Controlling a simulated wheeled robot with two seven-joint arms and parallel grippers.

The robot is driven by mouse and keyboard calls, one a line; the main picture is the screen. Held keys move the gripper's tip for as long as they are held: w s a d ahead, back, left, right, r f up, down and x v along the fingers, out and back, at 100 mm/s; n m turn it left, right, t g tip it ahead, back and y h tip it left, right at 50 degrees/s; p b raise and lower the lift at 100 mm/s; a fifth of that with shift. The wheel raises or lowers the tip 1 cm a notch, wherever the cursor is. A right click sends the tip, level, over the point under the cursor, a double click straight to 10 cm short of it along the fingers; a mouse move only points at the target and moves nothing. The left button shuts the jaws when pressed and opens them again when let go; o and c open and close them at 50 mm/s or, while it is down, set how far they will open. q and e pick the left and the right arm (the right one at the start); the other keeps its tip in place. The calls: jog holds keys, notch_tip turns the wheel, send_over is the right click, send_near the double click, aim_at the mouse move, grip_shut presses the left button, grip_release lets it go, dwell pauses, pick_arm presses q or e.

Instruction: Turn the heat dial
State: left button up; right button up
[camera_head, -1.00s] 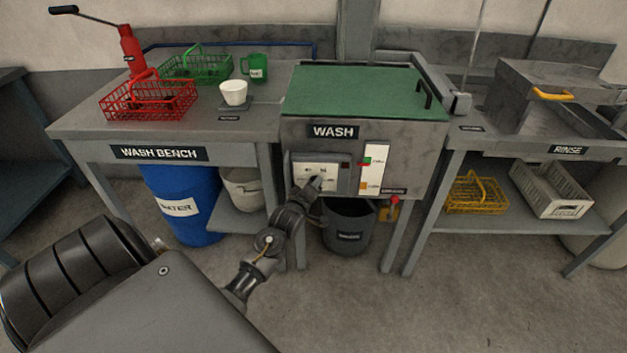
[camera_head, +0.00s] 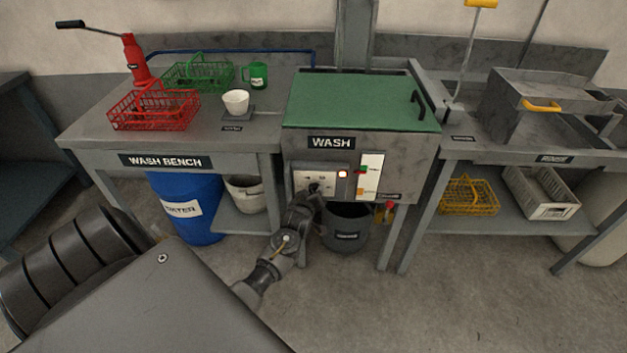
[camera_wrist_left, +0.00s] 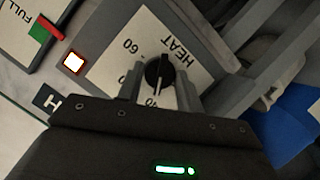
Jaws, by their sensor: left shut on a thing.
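The heat dial is a black round knob (camera_wrist_left: 158,68) with a pale pointer line, on a white plate (camera_wrist_left: 133,50) marked HEAT, with 60 and 40 readable in the left wrist view. The pointer is toward the 40 side. In the head view the panel plate (camera_head: 322,178) is on the front of the WASH tank (camera_head: 410,160). My left gripper (camera_head: 314,190) is at the panel, shut on the dial, with a finger on each side. It hides the dial in the head view. My right gripper is not in view.
A level gauge (camera_head: 371,172) is right of the panel. A dark bucket (camera_head: 347,228) stands below the tank. The wash bench (camera_head: 95,135) is left, with a blue drum (camera_head: 190,235) under it. The rinse bench (camera_head: 460,152) is right. The floor in front is clear.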

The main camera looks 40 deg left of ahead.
pick_arm(q)
jog(key=shift+w+r, duration=0.1)
jog(key=shift+r, duration=0.05)
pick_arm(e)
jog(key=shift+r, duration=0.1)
pick_arm(q)
jog(key=o, duration=1)
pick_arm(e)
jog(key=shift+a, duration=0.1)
pick_arm(q)
jog(key=v, duration=1)
jog(key=shift+s+d+p, duration=0.2)
jog(key=shift+s+p, duration=0.15)
jog(key=shift+s, duration=0.05)
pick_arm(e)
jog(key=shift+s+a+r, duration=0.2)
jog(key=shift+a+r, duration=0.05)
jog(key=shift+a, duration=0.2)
pick_arm(q)
jog(key=shift+r, duration=0.1)
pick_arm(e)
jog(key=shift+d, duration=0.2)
